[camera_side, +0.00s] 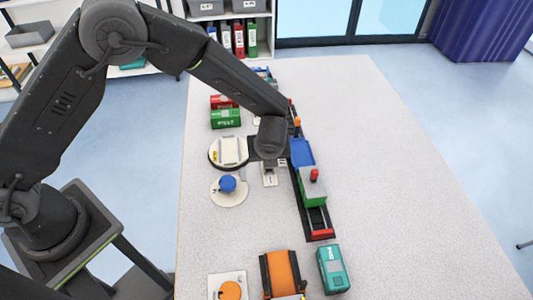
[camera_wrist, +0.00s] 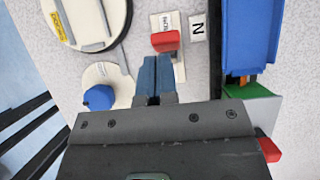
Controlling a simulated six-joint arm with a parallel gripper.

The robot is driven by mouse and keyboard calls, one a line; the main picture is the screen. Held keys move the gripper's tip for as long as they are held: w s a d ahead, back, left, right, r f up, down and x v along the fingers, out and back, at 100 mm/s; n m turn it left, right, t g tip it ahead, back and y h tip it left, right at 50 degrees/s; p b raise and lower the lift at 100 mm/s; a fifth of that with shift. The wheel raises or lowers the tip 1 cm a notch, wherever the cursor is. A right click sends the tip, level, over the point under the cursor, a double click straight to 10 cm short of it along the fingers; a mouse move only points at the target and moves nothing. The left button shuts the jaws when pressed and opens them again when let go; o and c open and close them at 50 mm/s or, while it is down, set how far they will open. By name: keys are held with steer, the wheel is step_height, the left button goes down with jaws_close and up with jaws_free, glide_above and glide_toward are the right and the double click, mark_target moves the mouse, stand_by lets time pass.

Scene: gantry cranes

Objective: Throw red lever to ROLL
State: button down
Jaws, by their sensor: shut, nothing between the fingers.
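In the wrist view, the red lever (camera_wrist: 165,41) stands just ahead of my fingertips. Its white plate (camera_wrist: 174,66) is partly hidden by my fingers. A small label with dark letters too small to read lies just beyond the lever, and a card marked N (camera_wrist: 198,28) lies to its right. My gripper (camera_wrist: 157,62) is shut and empty, its blue fingers close to the lever; I cannot tell whether they touch it. In the side view, the lever is hidden behind my wrist, and part of its plate (camera_side: 269,174) shows below.
A round turntable (camera_side: 228,152) and a blue knob (camera_side: 227,184) are left of the lever. A dark track (camera_side: 312,215) with a blue wagon (camera_side: 302,153) and green car (camera_side: 312,190) runs along its right. An orange roller (camera_side: 281,273) and teal device (camera_side: 332,268) stand nearer. The table's right side is clear.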

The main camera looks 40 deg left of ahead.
steer(key=shift+r, duration=0.75)
steer(key=v, duration=1.3)
steer(key=shift+s+d+f, duration=0.15)
steer(key=shift+s+d, duration=0.15)
steer(key=s+a+r+n+h, duration=0.3)
steer(key=s+a+r+n, duration=1.05)
steer(key=n, duration=0.55)
steer(key=s+a+n+t+h, duration=0.1)
steer(key=s+a+n, duration=0.3)
steer(key=s+n, duration=0.2)
steer(key=shift+a+r+n+t, duration=0.3)
steer(key=shift+r+n, duration=0.2)
steer(key=shift+n, duration=0.5)
